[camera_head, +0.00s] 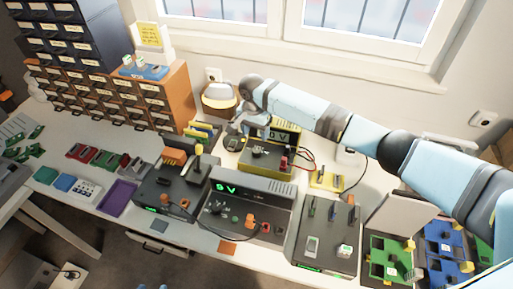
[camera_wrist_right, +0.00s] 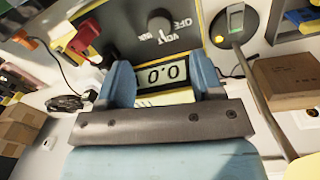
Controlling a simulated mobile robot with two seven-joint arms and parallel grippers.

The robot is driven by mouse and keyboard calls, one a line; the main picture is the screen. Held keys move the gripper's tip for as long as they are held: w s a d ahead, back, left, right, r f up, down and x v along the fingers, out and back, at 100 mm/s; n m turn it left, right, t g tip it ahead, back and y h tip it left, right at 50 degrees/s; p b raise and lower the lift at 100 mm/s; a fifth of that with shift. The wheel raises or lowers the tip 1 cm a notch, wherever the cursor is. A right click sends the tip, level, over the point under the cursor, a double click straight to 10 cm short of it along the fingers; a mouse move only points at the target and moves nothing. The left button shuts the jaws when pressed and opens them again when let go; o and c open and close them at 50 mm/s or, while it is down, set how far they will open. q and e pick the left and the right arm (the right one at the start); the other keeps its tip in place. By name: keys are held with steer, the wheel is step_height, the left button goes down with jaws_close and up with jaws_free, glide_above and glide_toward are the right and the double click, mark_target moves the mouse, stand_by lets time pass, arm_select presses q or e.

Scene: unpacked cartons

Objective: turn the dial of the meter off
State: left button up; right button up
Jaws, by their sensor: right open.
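The meter (camera_head: 268,158) is a black and yellow box standing towards the back of the bench. In the right wrist view its dark face (camera_wrist_right: 125,28) is upside down, with a grey round dial (camera_wrist_right: 159,27) and lettering including OFF and VOLT. Which mark the dial points at is too small to tell. Its display (camera_wrist_right: 162,73) reads 0.0. My right gripper (camera_wrist_right: 162,76) is open and empty, its blue fingers either side of the display, with the dial beyond the fingertips. In the head view the right gripper (camera_head: 256,124) is over the back of the meter. My left gripper is not in view.
A red plug (camera_wrist_right: 84,35) with cables sits beside the dial. A grey power supply (camera_head: 245,210) with a green display stands in front of the meter. A brown box (camera_wrist_right: 285,82) shows in the wrist view.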

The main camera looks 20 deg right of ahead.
mark_target(257, 149)
step_height(257, 149, down, 8)
steer(key=shift+s+d+f, duration=0.1)
steer(key=shift+d+f, duration=0.05)
stand_by(0.3)
steer(key=c, duration=0.9)
